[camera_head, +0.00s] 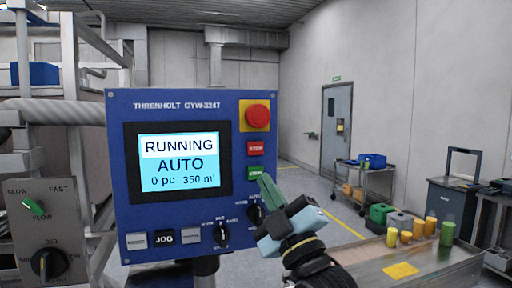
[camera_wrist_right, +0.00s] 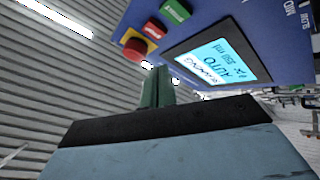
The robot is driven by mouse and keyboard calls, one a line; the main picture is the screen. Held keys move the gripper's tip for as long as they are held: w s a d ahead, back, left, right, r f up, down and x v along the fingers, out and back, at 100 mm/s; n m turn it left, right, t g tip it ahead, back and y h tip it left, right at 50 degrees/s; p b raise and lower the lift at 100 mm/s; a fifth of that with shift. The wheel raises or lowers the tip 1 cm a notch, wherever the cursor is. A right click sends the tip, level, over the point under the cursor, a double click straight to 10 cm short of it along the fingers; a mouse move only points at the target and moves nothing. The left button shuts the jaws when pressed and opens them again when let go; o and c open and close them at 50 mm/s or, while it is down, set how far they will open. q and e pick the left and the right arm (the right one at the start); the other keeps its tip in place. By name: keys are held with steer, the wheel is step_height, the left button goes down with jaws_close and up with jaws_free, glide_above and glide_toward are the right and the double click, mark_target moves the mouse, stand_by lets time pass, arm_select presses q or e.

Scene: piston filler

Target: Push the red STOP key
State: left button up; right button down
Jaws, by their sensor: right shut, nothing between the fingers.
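The red STOP key (camera_head: 255,148) is on the right side of the blue control panel (camera_head: 117,180). It sits below the red mushroom button (camera_head: 258,116) and above the green key (camera_head: 255,173). The STOP key also shows in the right wrist view (camera_wrist_right: 154,30). My right gripper (camera_head: 265,181) is shut and empty, its green fingers pointing up at the panel just below the green key. In the right wrist view its fingertips (camera_wrist_right: 157,72) appear below the keys. I cannot tell whether they touch the panel. My left gripper is not in view.
The screen (camera_head: 178,162) reads RUNNING, AUTO, 0 pc, 350 ml. JOG (camera_head: 164,238) and other keys and knobs line the panel's bottom. A small panel with SLOW/FAST flow knob (camera_head: 34,207) is at left. A metal table (camera_head: 440,262) with several coloured containers stands at right.

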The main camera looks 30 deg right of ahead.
mark_target(256, 148)
steer(key=shift+n+t+h, duration=0.3)
steer(key=shift+n+t, duration=0.1)
steer(key=shift+t, duration=0.4)
steer(key=s+r, duration=0.2)
steer(key=r, duration=0.1)
steer(key=s+r, duration=0.1)
steer(key=shift+s+d+r, duration=0.1)
steer(key=shift+d+r, duration=0.05)
steer(key=shift+r, duration=0.2)
steer(key=shift+w+d+b, duration=0.1)
steer(key=shift+w+d, duration=0.25)
steer(key=shift+w, duration=1.1)
steer(key=shift+w+d+b, duration=0.15)
steer(key=shift+w+d, duration=0.15)
steer(key=shift+w, duration=1.1)
steer(key=shift+w+d+b, duration=0.1)
steer(key=shift+w+d, duration=0.25)
steer(key=shift+w, duration=1.1)
steer(key=shift+w, duration=0.1)
steer(key=shift+w+d, duration=0.1)
steer(key=shift+w, duration=0.2)
steer(key=shift+w+d, duration=0.1)
steer(key=shift+w, duration=0.25)
steer(key=shift+s, duration=0.1)
steer(key=shift+s+a+p, duration=0.2)
steer(key=shift+s+p, duration=0.1)
steer(key=shift+s, duration=0.35)
